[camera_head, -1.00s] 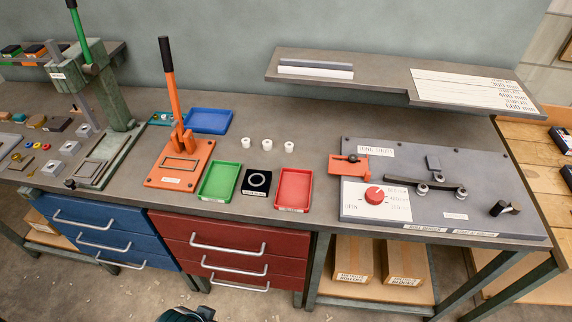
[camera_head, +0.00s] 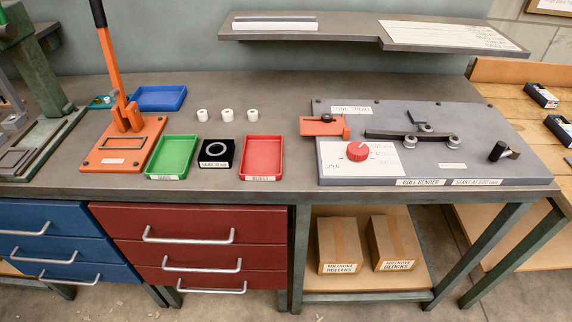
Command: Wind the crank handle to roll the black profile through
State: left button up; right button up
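The roll bender, a grey plate (camera_head: 470,165), lies on the right part of the bench. The black profile (camera_head: 395,135) lies across its rollers (camera_head: 453,140). A black crank handle (camera_head: 499,150) stands at the plate's right end. A red dial (camera_head: 358,151) sits on a white scale panel at the front left, and an orange block (camera_head: 321,127) is at the left edge. Neither of my grippers is in view.
Green (camera_head: 172,157) and red (camera_head: 262,157) trays and an orange lever press (camera_head: 123,144) stand left of the bender. A shelf (camera_head: 350,35) overhangs the back. The bench between the red tray and the bender is clear.

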aim_at(513, 151)
jog(key=z, duration=1.25)
